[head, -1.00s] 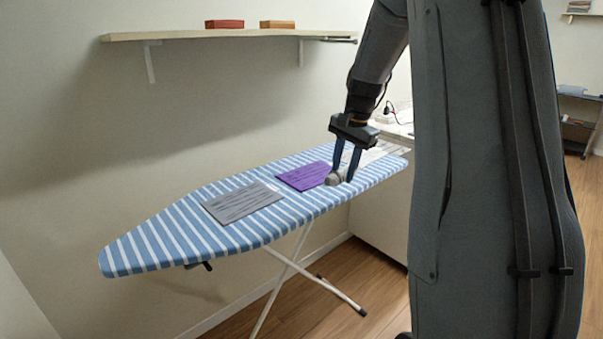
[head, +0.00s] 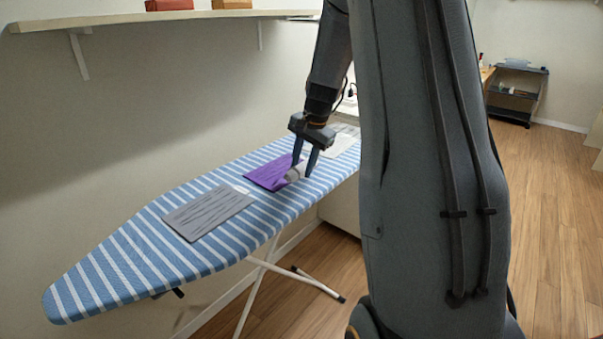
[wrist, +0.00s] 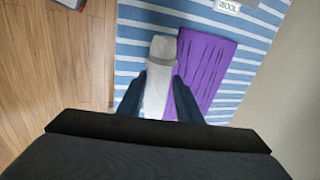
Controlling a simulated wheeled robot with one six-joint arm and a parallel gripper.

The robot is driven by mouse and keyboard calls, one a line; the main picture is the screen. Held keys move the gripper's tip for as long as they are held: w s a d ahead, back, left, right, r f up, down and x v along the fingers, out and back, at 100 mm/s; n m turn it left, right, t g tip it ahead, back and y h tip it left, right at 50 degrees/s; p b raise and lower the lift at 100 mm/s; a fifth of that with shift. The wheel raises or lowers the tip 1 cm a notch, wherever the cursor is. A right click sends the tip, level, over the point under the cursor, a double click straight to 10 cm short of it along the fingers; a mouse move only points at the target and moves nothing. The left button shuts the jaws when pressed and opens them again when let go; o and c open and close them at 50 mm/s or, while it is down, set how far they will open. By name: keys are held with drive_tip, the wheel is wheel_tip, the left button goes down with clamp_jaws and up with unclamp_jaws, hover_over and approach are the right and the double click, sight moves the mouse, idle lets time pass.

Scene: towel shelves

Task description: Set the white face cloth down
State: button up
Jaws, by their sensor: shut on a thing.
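My gripper (head: 302,172) is over the far half of the ironing board, pointing down, with its fingers closed on a rolled white face cloth (head: 294,174). In the wrist view the white face cloth (wrist: 159,60) stretches between the two fingers and past their tips. It looks pale grey-white. It is beside the purple folded cloth (head: 266,174), close to its edge. I cannot tell whether the white cloth touches the board.
The blue-and-white striped ironing board (head: 110,272) holds a grey folded cloth (head: 208,212) nearer me and a white flat cloth (head: 342,142) at the far end. A small label (wrist: 228,6) lies by the grey cloth. A wall shelf (head: 150,17) is above. Striped board is bare at the near end.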

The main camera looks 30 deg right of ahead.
drive_tip(key=shift+f+p, duration=0.4)
drive_tip(key=shift+f, duration=1.45)
drive_tip(key=shift+f, duration=0.15)
drive_tip(key=o, duration=1.1)
drive_tip(key=shift+o, duration=0.2)
